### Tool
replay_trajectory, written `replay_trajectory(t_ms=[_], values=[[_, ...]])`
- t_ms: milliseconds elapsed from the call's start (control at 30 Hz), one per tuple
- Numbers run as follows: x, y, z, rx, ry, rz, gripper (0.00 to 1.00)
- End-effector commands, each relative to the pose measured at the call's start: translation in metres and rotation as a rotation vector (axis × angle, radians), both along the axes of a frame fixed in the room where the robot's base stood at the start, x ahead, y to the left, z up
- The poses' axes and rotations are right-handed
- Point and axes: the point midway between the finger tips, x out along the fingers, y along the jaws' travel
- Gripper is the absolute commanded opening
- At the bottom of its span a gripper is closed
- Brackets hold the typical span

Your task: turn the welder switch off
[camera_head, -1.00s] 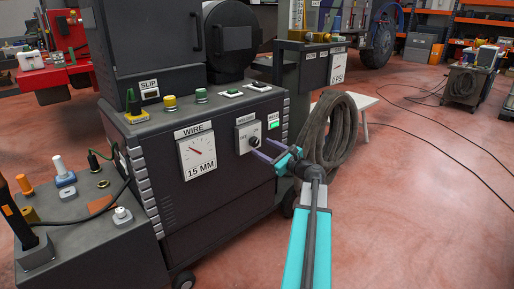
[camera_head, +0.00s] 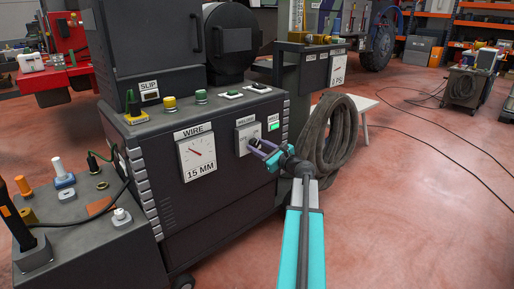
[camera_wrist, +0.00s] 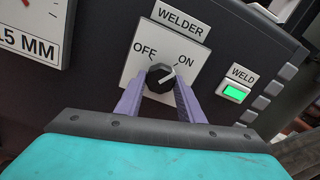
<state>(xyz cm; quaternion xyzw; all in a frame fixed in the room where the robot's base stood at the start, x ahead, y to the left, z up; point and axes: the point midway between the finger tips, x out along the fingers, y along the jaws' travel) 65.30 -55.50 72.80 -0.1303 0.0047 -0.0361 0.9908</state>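The welder switch (camera_wrist: 160,77) is a round black knob on a white plate marked WELDER (camera_wrist: 164,55), with OFF at left and ON at right. Its white pointer line aims up and right, toward ON. The plate also shows in the head view (camera_head: 242,128), where my gripper partly covers it. My gripper (camera_wrist: 159,84) has its two purple fingers apart, one on each side of the knob. I cannot tell whether they touch it. In the head view my gripper (camera_head: 256,146) is in front of the knob.
A green WELD light (camera_wrist: 235,92) is lit right of the switch. The WIRE gauge (camera_head: 197,155) reading 15 MM is at left. A coiled hose (camera_head: 330,138) hangs behind my arm at right.

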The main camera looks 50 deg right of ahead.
Motion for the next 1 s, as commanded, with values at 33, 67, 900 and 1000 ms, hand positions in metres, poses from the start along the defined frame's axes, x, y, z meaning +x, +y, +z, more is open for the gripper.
replay_trajectory(t_ms=[33, 67, 900, 1000], values=[[0.0001, 0.0068, 0.0001, 0.0, 0.0, 0.002, 0.12], [0.0003, 0.0037, -0.0001, 0.0, 0.0, 0.001, 0.12], [0.0004, -0.0003, -0.0023, -0.393, 0.027, 0.002, 0.12], [0.0004, -0.0006, -0.0019, -0.49, 0.034, 0.002, 0.12]])
